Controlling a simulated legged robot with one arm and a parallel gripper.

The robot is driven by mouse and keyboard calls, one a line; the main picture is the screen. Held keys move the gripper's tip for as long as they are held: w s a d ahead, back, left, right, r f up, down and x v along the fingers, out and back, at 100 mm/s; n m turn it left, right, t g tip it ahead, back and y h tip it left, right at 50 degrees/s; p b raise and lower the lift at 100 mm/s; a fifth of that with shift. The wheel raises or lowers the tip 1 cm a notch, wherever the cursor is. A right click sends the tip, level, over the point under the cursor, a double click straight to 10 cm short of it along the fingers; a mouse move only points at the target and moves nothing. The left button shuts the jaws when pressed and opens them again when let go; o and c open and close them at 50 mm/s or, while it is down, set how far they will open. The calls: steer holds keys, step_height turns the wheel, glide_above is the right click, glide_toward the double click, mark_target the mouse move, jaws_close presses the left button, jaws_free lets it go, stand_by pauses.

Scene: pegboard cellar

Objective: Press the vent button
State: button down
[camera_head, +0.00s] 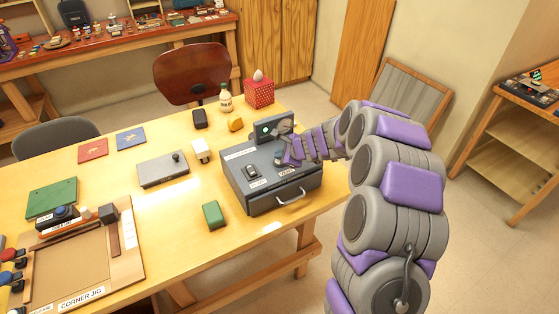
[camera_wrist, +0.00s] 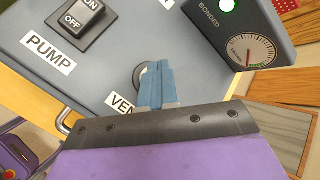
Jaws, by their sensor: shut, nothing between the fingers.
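The grey control box (camera_head: 262,178) stands on the yellow table, with a front handle and an upright panel at its back. In the wrist view its top (camera_wrist: 95,75) carries a rocker switch (camera_wrist: 82,22) labelled PUMP and a round grey vent button (camera_wrist: 140,76) beside a partly covered label beginning VEN. My gripper (camera_wrist: 160,72) is shut and empty, its blue fingertips over the vent button and hiding part of it. Whether they touch it I cannot tell. In the head view my gripper (camera_head: 283,160) reaches in from the right over the box.
The upright panel (camera_wrist: 222,25) has a lit green lamp (camera_wrist: 226,6) and a dial gauge (camera_wrist: 251,51), close to my fingers.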

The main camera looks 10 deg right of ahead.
steer(key=shift+f, duration=0.3)
steer(key=shift+r, duration=0.1)
stand_by(0.4)
steer(key=shift+r+p, duration=0.85)
step_height(320, 180, up, 5)
steer(key=p, duration=0.5)
stand_by(0.5)
